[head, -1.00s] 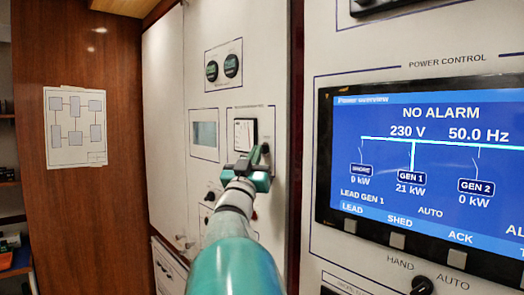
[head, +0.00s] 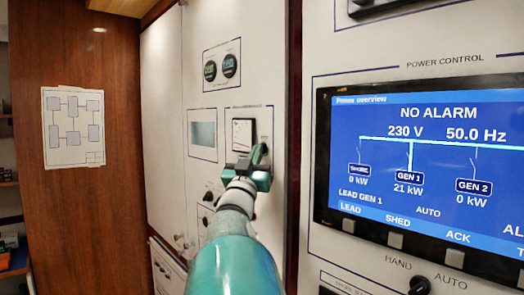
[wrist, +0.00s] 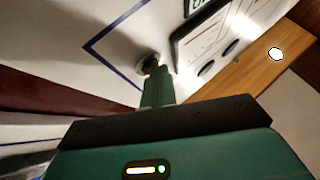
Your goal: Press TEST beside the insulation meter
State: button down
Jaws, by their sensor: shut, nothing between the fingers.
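The insulation meter (head: 243,134) is a white square dial in a dark frame on the pale cabinet door in the head view. My gripper (head: 259,152) is at its right edge, fingers shut and empty, pointing at the panel. In the wrist view the closed green fingers (wrist: 157,85) reach to a small round button-like part (wrist: 149,63) on the white panel, inside a blue outline. The fingertips overlap its lower edge; I cannot tell whether they touch it. No TEST lettering is readable, and in the head view my gripper hides that spot.
A large power control screen (head: 420,165) reading NO ALARM fills the right side. A wooden wall with a paper diagram (head: 73,128) stands left.

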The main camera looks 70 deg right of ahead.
jog(key=shift+w+a, duration=0.35)
jog(key=shift+a, duration=0.4)
jog(key=shift+w+a, duration=0.4)
jog(key=shift+a, duration=0.35)
jog(key=shift+w+a, duration=0.35)
jog(key=shift+a, duration=0.4)
jog(key=shift+w+a, duration=0.4)
jog(key=shift+a, duration=0.35)
